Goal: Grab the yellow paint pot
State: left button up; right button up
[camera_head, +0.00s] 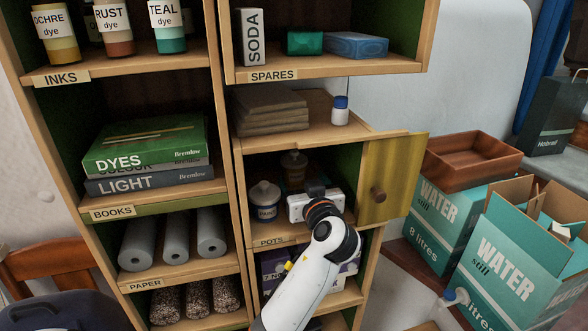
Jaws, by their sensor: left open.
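My left gripper (314,191) reaches into the compartment labelled POTS, pointing away from the camera. It is open; its fingertips are largely hidden by its own white body. A white paint pot with a blue label (265,201) stands to the left of the gripper, apart from it. Another pot with a dark amber lid (293,164) stands deeper in, behind the gripper; shadow and the gripper hide most of it, so I cannot tell its colour for sure. My right gripper is not in view.
A yellow-green door (394,178) with a round knob stands open at the compartment's right. A shelf board (310,131) lies just above, bearing a small blue-capped bottle (340,110) and stacked brown sheets (270,110). Water boxes (520,250) and a wooden tray (472,160) are at right.

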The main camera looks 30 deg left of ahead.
aim_at(297, 173)
pick_arm(q)
jog(key=p+x, duration=0.1)
jog(key=x, duration=0.4)
jog(key=shift+s+f, duration=0.1)
jog(key=shift+f, duration=0.05)
jog(key=shift+d, duration=0.1)
jog(key=shift+c, duration=1.1)
jog(key=c, duration=1)
